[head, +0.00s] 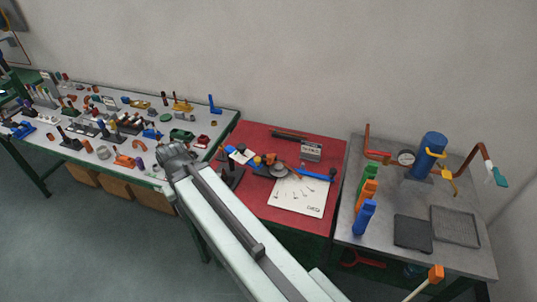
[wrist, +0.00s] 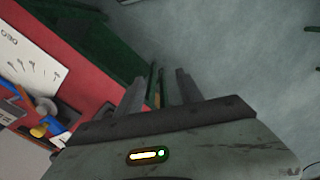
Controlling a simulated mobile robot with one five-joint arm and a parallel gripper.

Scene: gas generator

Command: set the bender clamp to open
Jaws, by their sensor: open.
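The tube bender (head: 275,165) lies on the red table (head: 258,203), with a grey disc, orange parts and blue handle ends. Its clamp is too small to make out for certain, so I cannot tell its setting. In the wrist view, part of the bender (wrist: 40,110) shows at the lower left, with blue, yellow and grey pieces. My gripper (wrist: 158,82) is open and empty, its two fingers apart over the floor and the table's green frame. In the head view, my gripper (head: 178,153) is left of the bender, near the gap between tables, touching nothing visible.
A white printed sheet (head: 297,196) and a grey box (head: 311,151) are on the red table. The left table (head: 95,92) is crowded with small parts. The right grey table (head: 385,215) holds bottles, a blue cylinder (head: 428,155) and dark trays.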

